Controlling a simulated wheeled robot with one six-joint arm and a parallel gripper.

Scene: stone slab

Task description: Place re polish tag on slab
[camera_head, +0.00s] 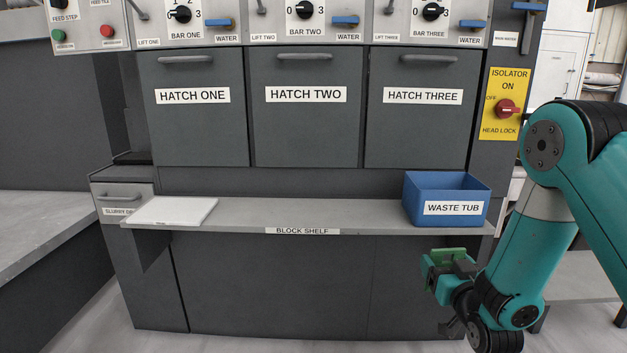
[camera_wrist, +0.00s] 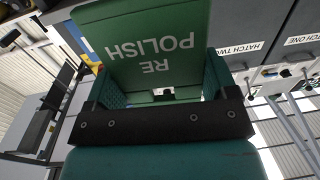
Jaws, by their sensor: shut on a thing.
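The green re polish tag (camera_wrist: 152,22) fills the upper middle of the wrist view, its white lettering upside down there. My gripper (camera_wrist: 160,84) is shut on it, with a teal finger at each side. In the head view my gripper (camera_head: 447,268) is at the lower right, in front of and below the right end of the shelf, with the tag (camera_head: 450,254) showing as a small green piece. A pale, flat slab (camera_head: 172,211) lies on the left end of the block shelf, well away from my gripper.
The block shelf (camera_head: 320,217) is bare between the slab and the blue waste tub (camera_head: 447,182) at its right end. Three closed hatches (camera_head: 305,130) with handles are above it. A slurry drawer (camera_head: 118,197) is at the left. A yellow isolator panel (camera_head: 505,104) is at the right.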

